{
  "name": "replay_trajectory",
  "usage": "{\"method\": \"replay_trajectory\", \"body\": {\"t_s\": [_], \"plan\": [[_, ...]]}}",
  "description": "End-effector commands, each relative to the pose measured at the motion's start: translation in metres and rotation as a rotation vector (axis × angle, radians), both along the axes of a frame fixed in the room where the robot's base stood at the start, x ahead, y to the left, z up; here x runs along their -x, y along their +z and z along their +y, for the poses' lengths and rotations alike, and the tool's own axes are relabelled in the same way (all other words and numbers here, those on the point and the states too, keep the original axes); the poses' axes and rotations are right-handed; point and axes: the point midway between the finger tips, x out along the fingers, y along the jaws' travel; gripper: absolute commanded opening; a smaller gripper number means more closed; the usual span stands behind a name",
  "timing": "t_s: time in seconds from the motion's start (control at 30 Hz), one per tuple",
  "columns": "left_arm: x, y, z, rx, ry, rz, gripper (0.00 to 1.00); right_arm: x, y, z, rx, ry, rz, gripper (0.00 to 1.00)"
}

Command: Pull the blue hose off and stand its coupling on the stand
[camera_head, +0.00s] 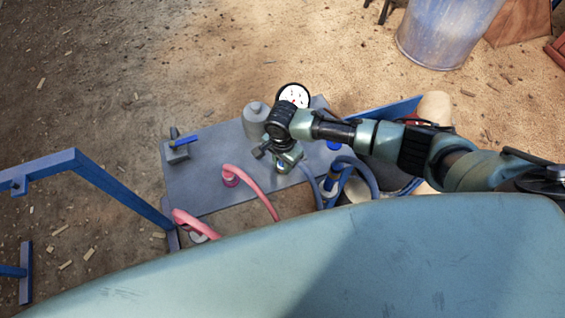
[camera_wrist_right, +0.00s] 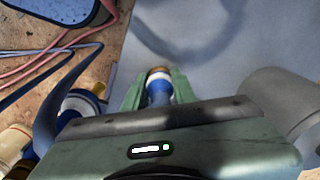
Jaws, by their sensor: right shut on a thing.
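My right gripper (camera_head: 284,162) is above the grey plate (camera_head: 197,190), shut on a coupling. In the right wrist view the coupling (camera_wrist_right: 158,86) sits between the fingertips, blue with a white band and a brass-coloured end. Its lower part is hidden by the gripper body. A blue hose (camera_head: 312,186) runs from beside the gripper toward the plate's near edge. Another blue-and-white coupling (camera_wrist_right: 82,101) with a blue hose shows at left in the right wrist view, apart from the gripper. I cannot tell which fixture is the stand. My left gripper is not in view.
A red hose (camera_head: 262,190) arches from a fitting on the plate. A grey cylinder (camera_head: 256,120) and a pressure gauge (camera_head: 294,95) are close behind my gripper. A blue-handled valve (camera_head: 184,143) is at the plate's left. A blue frame (camera_head: 110,185) stands left; a large pale-blue body covers the foreground.

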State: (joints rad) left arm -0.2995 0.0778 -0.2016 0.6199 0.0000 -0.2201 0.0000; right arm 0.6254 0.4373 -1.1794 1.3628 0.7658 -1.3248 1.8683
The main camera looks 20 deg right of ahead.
Motion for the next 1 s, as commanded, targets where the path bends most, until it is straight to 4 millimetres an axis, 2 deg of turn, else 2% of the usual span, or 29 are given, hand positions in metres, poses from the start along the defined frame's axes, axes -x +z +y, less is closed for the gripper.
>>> {"method": "replay_trajectory", "body": {"t_s": [0.87,0.9,0.97,1.0], "plan": [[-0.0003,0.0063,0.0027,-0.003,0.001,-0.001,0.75,0.0000,-0.0028,0.0004,-0.001,0.001,0.000,0.00],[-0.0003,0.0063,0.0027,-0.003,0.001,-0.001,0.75,0.0000,-0.0028,0.0004,-0.001,0.000,0.000,0.37],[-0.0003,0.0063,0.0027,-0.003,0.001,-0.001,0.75,0.0001,-0.0028,0.0003,0.000,0.000,0.000,0.52],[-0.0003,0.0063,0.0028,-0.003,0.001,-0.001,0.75,0.0001,-0.0028,0.0003,0.000,0.000,0.000,0.52]]}}
